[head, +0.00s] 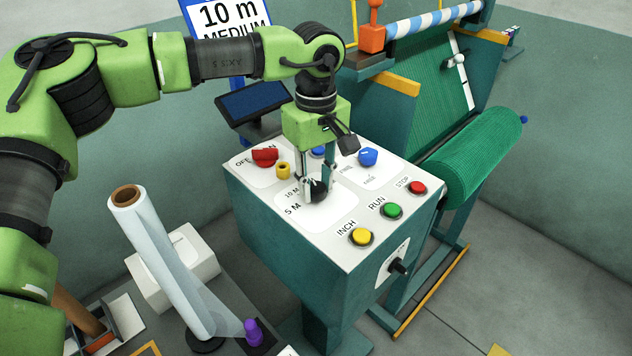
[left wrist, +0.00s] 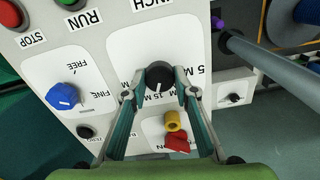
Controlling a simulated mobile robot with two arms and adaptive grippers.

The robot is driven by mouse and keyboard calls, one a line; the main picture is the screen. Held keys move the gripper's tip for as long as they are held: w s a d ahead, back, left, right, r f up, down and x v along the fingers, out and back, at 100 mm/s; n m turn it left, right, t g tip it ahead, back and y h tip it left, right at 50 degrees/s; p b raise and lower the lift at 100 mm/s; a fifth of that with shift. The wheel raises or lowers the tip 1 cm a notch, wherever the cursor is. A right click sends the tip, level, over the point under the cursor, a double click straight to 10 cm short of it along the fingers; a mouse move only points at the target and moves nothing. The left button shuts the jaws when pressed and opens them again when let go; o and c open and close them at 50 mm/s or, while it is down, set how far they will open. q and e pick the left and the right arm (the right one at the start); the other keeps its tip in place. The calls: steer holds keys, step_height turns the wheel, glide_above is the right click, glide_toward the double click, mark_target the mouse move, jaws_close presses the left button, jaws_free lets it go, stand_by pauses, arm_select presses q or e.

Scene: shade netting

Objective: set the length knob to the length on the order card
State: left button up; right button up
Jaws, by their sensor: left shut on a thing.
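The order card (head: 228,16) stands at the top of the head view and reads "10 m MEDIUM". The black length knob (head: 319,191) is on the white top panel of the teal console, with 10 M and 5 M printed to its left. In the left wrist view the knob (left wrist: 159,74) has a pale pointer mark at its lower side, toward the printing that seems to read 15 M. My left gripper (head: 318,184) points down and is shut on the knob, a fingertip at each side. My right gripper is not in view.
A red switch (head: 265,155), a yellow knob (head: 283,170) and a blue knob (head: 368,157) sit close around the gripper. INCH (head: 361,237), RUN (head: 391,210) and STOP (head: 417,188) buttons line the near edge. A green net roll (head: 475,160) is at right.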

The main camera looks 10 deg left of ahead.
arm_select(q)
steer(key=shift+f, duration=0.1)
steer(key=shift+n+b, duration=0.7)
steer(key=shift+n, duration=0.4)
steer(key=n+b, duration=0.1)
steer(key=n, duration=0.1)
steer(key=shift+n, duration=0.3)
steer(key=n+b, duration=0.2)
steer(key=n, duration=0.2)
steer(key=shift+n, duration=0.3)
steer(key=o, duration=1.1)
